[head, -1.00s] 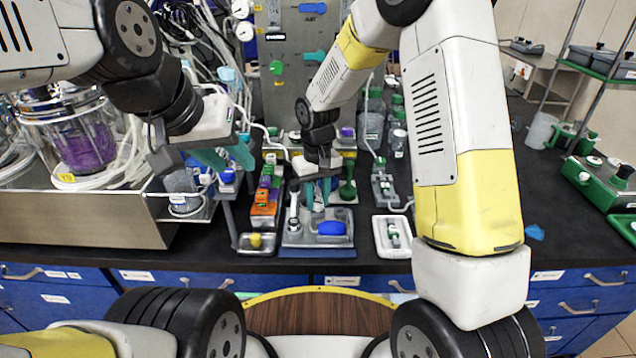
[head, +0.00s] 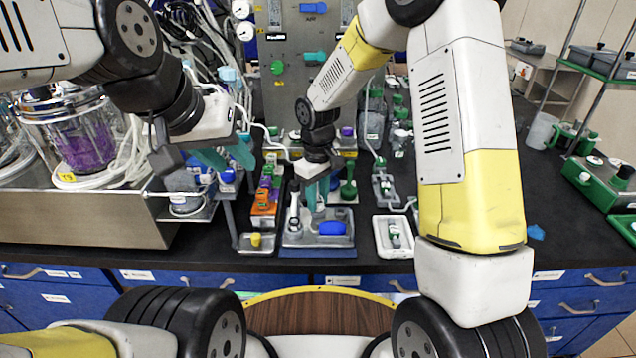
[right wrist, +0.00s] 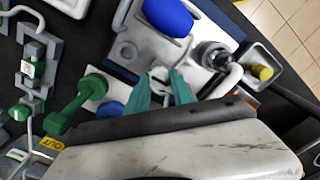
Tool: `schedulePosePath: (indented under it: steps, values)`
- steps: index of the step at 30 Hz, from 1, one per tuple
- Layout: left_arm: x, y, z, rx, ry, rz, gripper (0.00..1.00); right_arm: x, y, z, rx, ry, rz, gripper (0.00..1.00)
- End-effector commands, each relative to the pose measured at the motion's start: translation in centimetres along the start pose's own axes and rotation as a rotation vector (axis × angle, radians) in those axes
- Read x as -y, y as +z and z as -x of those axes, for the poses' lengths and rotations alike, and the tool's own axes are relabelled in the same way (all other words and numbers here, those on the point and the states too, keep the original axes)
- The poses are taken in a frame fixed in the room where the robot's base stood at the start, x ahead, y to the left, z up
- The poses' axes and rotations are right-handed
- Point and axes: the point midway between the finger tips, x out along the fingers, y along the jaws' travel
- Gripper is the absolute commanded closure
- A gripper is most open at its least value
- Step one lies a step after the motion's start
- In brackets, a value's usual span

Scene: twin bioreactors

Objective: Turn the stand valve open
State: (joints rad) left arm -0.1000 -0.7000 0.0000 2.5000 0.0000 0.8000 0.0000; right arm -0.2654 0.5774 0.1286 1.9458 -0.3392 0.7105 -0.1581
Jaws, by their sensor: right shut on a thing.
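A grey stand plate (head: 300,238) sits near the front of the black bench, with a blue oval part (head: 332,228) on it; in the right wrist view the blue part (right wrist: 168,17) is at the top. My right gripper (head: 316,203) points down over the back of this plate. In the right wrist view its teal fingertips (right wrist: 160,82) close around a small pale piece (right wrist: 159,74), which I take to be the valve's handle; the fingers hide most of it. My left gripper (head: 226,156) is at the left above the bench, fingers apart, nothing seen between them.
A green-handled part (right wrist: 78,105) stands close beside the right gripper. A white tray (head: 380,237) lies to the right of the plate, and an orange rack (head: 264,208) to its left. A steel box with a purple vessel (head: 82,150) is at the far left.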

Motion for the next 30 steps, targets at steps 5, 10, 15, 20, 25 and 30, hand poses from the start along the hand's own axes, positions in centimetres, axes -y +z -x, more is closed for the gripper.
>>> schedulePosePath:
  steps: [5,10,15,20,25,30]
  values:
    - [0.0,0.0,0.0,0.0,0.0,0.0,0.64,0.0,0.0,0.0,0.0,0.0,0.001,1.0]
    - [0.0,0.0,0.0,0.0,0.0,0.0,0.64,0.0,0.0,0.0,0.0,0.0,0.0,0.5]
    - [0.0,0.0,0.0,0.0,0.0,0.0,0.64,0.0,0.0,0.0,0.0,0.0,0.0,0.5]
    - [0.0,0.0,0.0,0.0,0.0,0.0,0.64,0.0,0.0,0.4,-0.001,0.001,-0.001,0.5]
    - [0.0,0.0,0.0,0.0,0.0,0.0,0.64,-0.1,-0.1,2.9,-0.003,0.002,-0.001,0.5]
    - [0.0,0.0,0.0,0.0,0.0,0.0,0.64,0.0,-0.1,5.8,-0.004,0.001,-0.001,0.5]
